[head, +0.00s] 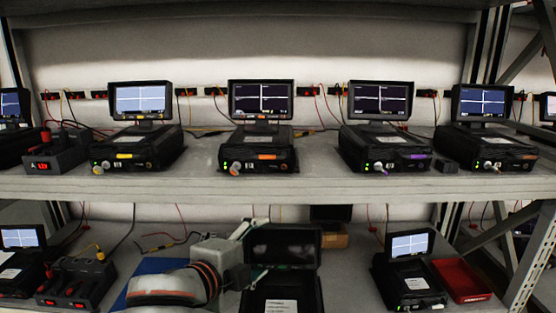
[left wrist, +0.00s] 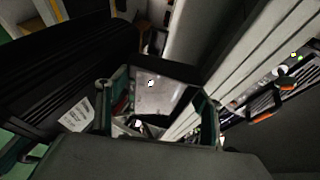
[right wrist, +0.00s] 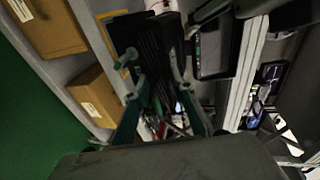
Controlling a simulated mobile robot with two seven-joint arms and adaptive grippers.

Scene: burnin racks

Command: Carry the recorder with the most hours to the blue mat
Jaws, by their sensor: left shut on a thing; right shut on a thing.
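A black recorder (head: 281,294) with a dark, blank screen and a white label is at the bottom centre of the head view, in front of the lower shelf. My left gripper (head: 254,258) is at its left side. In the left wrist view the fingers are closed about a dark-framed part of it (left wrist: 160,92). My right gripper (right wrist: 160,105) does not show in the head view; its wrist view shows the fingers shut on a dark ridged part of the recorder. The blue mat (head: 152,267) lies on the lower shelf, left of the recorder and partly hidden by my left arm. The label's figures are too small to read.
Several recorders with lit screens stand on the upper shelf (head: 330,188). Another recorder (head: 408,282) and a red tray (head: 462,281) are at lower right. Black units with red displays (head: 75,284) stand left of the mat. A rack post (head: 530,262) is far right.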

